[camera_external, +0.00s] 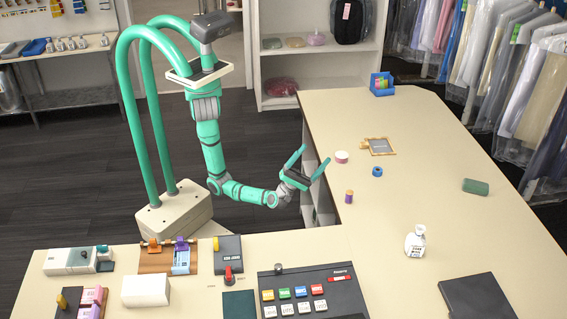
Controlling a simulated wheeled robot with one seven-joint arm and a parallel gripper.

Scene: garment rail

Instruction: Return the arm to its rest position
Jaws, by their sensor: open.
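Near the gripper, a small spool (349,197), a pink-and-white roll (341,157), a blue ring (377,172) and a wooden frame (379,146) lie on the counter. A white bottle (415,241) stands farther forward. A keypad register (312,293) is on the front counter.

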